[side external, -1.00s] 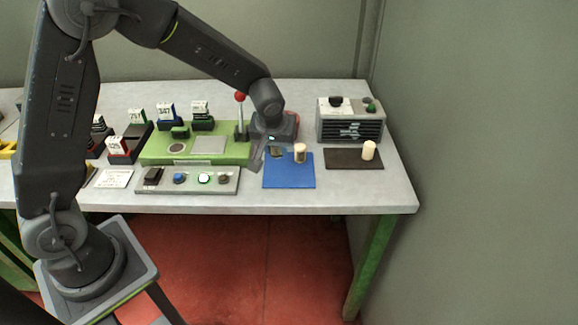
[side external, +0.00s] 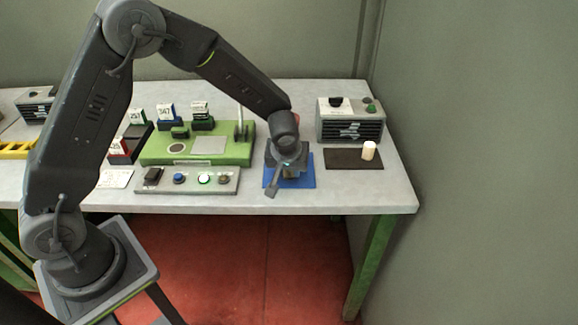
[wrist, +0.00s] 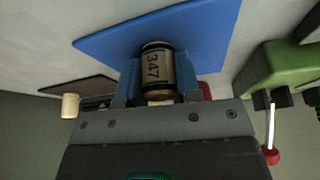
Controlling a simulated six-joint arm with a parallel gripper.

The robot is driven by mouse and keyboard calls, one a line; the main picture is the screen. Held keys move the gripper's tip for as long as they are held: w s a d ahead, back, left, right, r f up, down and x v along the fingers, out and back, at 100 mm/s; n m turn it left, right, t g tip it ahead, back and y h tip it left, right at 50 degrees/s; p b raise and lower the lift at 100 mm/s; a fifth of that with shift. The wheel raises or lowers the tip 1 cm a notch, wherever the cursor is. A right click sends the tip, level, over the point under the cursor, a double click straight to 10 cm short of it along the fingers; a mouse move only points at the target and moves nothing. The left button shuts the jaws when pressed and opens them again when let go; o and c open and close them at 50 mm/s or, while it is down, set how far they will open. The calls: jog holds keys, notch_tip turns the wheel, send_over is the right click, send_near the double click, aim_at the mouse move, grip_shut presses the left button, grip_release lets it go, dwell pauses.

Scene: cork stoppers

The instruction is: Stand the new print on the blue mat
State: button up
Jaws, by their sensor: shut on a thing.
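The print is a cork stopper (wrist: 157,70) with a dark rim and "347" printed on its tan side, seen in the wrist view. My gripper (wrist: 158,82) is shut on it, with one blue-grey finger on each side. The blue mat (wrist: 110,45) lies beyond the stopper in that view. In the side view my gripper (side external: 287,172) is over the blue mat (side external: 306,180) and covers much of it. Only a small brownish part of the stopper shows between the jaws there. I cannot tell whether the stopper touches the mat.
A pale stopper (side external: 368,150) stands on a dark mat (side external: 340,159) to the right, before a grey box (side external: 350,125). A green machine (side external: 155,153) stands left, behind a button panel (side external: 187,181). The table's front edge is close to the blue mat.

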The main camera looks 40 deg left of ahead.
jog(key=o, duration=1)
jog(key=shift+c, duration=0.2)
jog(key=v, duration=1.2)
jog(key=s+a+r+m+t+h, duration=0.1)
jog(key=s+r+m, duration=0.2)
jog(key=s, duration=0.8)
jog(key=s+a+r+m+t+h, duration=0.1)
jog(key=s+r+m, duration=0.3)
jog(key=s+r, duration=0.4)
jog(key=shift+s+a+h, duration=0.3)
jog(key=shift+s+a, duration=0.2)
jog(key=shift+s, duration=1.4)
jog(key=shift+r, duration=0.15)
